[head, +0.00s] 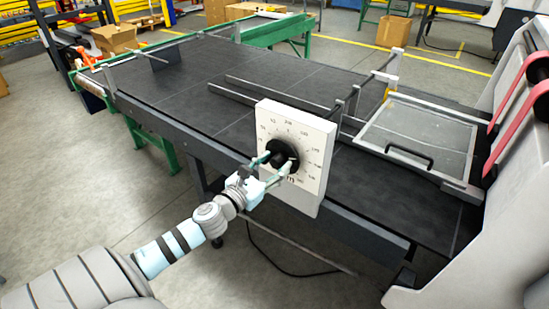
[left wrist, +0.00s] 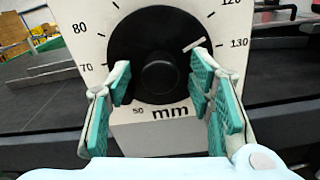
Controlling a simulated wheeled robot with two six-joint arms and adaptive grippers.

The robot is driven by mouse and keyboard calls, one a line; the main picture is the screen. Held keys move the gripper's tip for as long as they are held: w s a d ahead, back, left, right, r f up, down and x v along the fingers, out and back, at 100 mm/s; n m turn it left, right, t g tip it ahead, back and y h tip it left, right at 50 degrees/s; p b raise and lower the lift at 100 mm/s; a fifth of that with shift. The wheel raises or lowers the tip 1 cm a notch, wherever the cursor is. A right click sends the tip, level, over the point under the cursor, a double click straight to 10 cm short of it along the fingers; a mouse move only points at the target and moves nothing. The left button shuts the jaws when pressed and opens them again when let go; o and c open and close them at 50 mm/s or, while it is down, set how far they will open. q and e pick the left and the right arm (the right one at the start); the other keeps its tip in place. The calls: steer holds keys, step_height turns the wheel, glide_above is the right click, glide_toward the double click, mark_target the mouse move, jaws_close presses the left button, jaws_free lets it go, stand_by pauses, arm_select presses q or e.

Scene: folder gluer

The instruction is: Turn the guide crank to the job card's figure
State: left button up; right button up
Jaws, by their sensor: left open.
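A white dial panel (head: 318,155) with a printed scale in mm stands at the near edge of the black machine bed. On it is a round black crank disc (head: 284,153) with a central hub (left wrist: 158,77) and a white pointer mark (left wrist: 194,44). In the left wrist view the mark points up and right, between the printed 120 and 130. My left gripper (head: 273,167) is open in front of the disc, its teal-padded fingers (left wrist: 160,86) on either side of the hub, apart from it. Whether they touch the disc cannot be told. No job card is seen. My right gripper is not in view.
The black machine bed (head: 200,90) extends behind the panel, with thin guide rods (head: 258,97) on it. A clear-topped cover (head: 415,130) with a black handle lies to the right, beside a pale machine housing (head: 520,160). The grey floor at front left is free.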

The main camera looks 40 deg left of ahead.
arm_select(q)
steer(key=shift+w+r, duration=0.1)
steer(key=shift+w, duration=0.25)
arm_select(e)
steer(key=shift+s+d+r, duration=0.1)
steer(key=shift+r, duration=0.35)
arm_select(q)
jaws_close()
